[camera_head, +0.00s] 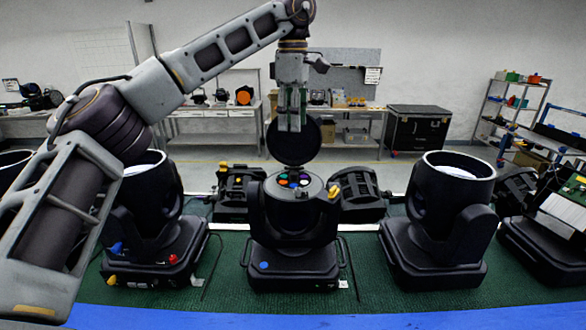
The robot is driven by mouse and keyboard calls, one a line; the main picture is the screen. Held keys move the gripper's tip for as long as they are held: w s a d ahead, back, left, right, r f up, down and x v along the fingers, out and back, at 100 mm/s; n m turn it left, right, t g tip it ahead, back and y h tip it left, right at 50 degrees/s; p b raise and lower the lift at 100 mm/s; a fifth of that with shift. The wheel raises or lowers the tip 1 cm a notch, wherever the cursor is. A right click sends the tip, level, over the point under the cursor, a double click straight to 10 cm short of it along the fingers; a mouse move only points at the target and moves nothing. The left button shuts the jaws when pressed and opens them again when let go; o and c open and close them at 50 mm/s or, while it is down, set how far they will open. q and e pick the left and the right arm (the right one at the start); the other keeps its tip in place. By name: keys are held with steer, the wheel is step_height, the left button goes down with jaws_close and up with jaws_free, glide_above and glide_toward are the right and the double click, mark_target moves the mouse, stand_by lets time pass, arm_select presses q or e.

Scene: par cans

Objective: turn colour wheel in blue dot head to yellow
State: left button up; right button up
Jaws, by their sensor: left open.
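The blue dot head (290,220) stands upright in the middle of the green mat, with a blue dot (263,265) on the front of its base. Its round lid (291,152) is tipped up at the back, so the top is open. Inside, the colour wheel (293,181) shows several small coloured spots; which one is selected is too small to tell. My left gripper (289,126) points down above the head, in front of the lid in the picture, open and empty. My right gripper is out of view.
Other black heads stand left (150,215) and right (440,215) on the green mat (345,252). Low black fixtures (358,195) sit behind the middle head. A blue edge (330,318) runs along the front. Benches, a black case (418,130) and shelves stand farther back.

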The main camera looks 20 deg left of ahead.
arm_select(q)
steer(key=f, duration=0.1)
steer(key=b, duration=0.1)
glide_above(293, 172)
steer(key=shift+f, duration=2.45)
steer(key=shift+s+f, duration=0.1)
steer(key=shift+f, duration=3.9)
jaws_close()
